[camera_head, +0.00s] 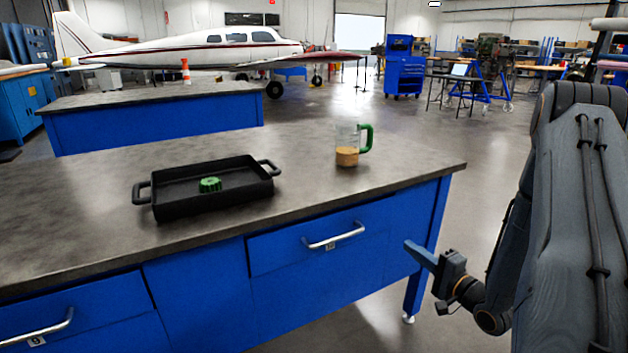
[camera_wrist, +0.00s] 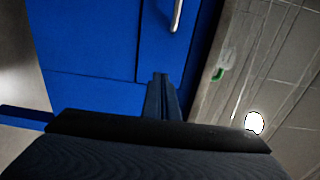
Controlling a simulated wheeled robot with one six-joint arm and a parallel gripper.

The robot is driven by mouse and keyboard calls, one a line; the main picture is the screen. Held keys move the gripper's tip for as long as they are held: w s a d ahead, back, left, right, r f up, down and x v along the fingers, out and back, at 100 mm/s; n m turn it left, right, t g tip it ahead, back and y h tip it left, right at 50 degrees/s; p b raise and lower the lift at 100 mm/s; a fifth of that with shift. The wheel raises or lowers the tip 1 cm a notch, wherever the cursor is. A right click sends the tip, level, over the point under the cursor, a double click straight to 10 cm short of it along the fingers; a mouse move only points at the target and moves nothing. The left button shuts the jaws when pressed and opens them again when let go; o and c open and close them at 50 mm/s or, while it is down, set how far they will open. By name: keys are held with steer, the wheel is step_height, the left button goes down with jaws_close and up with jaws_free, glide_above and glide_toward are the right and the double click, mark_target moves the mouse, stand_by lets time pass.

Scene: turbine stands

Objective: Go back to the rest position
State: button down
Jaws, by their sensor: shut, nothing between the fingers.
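My gripper (camera_head: 410,246) is shut and empty. In the head view it hangs low at the right, in front of the blue workbench's right end and below the level of its top. My folded arm fills the right side of that view. In the wrist view the closed fingers (camera_wrist: 160,98) point toward the blue cabinet front (camera_wrist: 95,45), apart from it as far as I can tell.
The grey workbench top (camera_head: 330,205) bears a black tray (camera_head: 215,200) with a green knobbed part (camera_head: 210,184) inside, and a clear mug (camera_head: 347,146) with a green handle and tan contents. A drawer handle (camera_head: 335,236) juts out near my gripper. Open floor lies right of the bench.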

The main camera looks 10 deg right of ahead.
steer(key=a+r+n+g+h+p, duration=0.4)
steer(key=a+r+n+g+h, duration=0.1)
steer(key=n+g, duration=0.2)
steer(key=s+a+r+n+g+p, duration=0.1)
steer(key=s+a+r+n+g, duration=0.1)
steer(key=s, duration=0.6)
steer(key=s+a+r+n+g+p, duration=0.1)
steer(key=s+a+r+n+g, duration=0.1)
steer(key=s+a+r+g, duration=0.2)
steer(key=s+a+r+n+g+p, duration=0.1)
steer(key=s+a+r+n+g, duration=0.2)
steer(key=s, duration=1.1)
steer(key=a+r, duration=0.2)
steer(key=a, duration=0.3)
steer(key=shift+a+g+h, duration=0.25)
steer(key=shift+g+h, duration=0.15)
